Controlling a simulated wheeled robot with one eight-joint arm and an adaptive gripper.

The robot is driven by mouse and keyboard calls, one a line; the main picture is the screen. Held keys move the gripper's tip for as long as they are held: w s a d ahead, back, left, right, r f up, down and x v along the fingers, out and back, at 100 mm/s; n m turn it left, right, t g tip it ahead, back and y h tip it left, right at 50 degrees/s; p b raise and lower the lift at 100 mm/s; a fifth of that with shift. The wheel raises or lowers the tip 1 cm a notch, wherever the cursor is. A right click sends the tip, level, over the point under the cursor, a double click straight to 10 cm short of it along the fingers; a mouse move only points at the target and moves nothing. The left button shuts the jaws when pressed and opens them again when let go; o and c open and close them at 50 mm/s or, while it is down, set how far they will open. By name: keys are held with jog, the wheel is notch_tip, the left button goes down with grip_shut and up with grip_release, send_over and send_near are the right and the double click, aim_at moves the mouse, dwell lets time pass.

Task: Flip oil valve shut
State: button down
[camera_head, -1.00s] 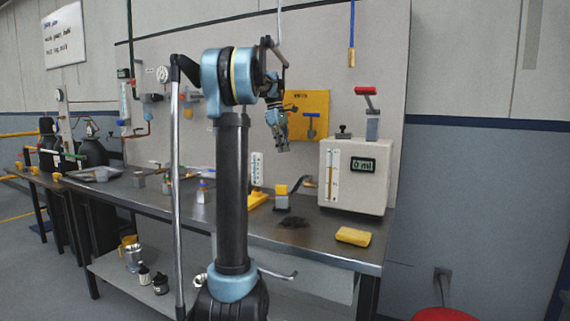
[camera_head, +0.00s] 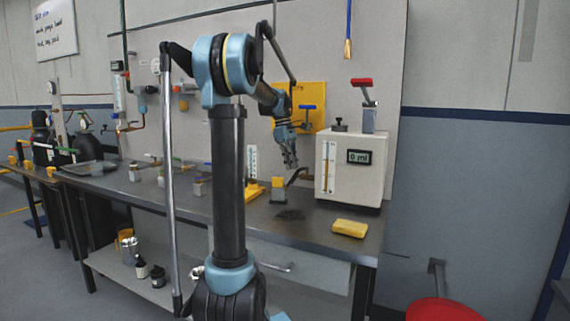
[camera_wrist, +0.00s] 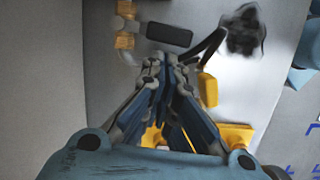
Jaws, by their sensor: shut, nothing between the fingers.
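A white oil unit (camera_head: 350,165) with an amber sight gauge and a "0 ml" display stands on the bench. A red-handled lever (camera_head: 361,82) on a grey body (camera_head: 368,121) rises from its top, with the handle roughly level. A dark bent spout (camera_head: 297,175) sticks out from its left side. I cannot tell for certain which part is the oil valve. My gripper (camera_head: 290,163) is shut and empty, pointing down just left of the unit, near the spout. In the wrist view my gripper's fingertips (camera_wrist: 165,70) are together, left of a dark bent part (camera_wrist: 207,44).
A grey block with a yellow top (camera_head: 278,184) stands below my gripper. A dark patch (camera_head: 290,214) and a yellow sponge (camera_head: 350,228) lie in front on the bench. A yellow wall panel (camera_head: 312,100) is behind. A red round seat (camera_head: 445,311) is at the lower right.

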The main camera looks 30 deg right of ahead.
jog(key=shift+s+d, duration=0.1)
jog(key=shift+s, duration=0.1)
jog(key=shift+s+d, duration=0.1)
jog(key=shift+s, duration=0.6)
jog(key=w+a+r, duration=0.3)
jog(key=w+r, duration=0.2)
jog(key=r, duration=0.4)
jog(key=shift+w+a+r, duration=0.35)
jog(key=shift+w+a, duration=0.05)
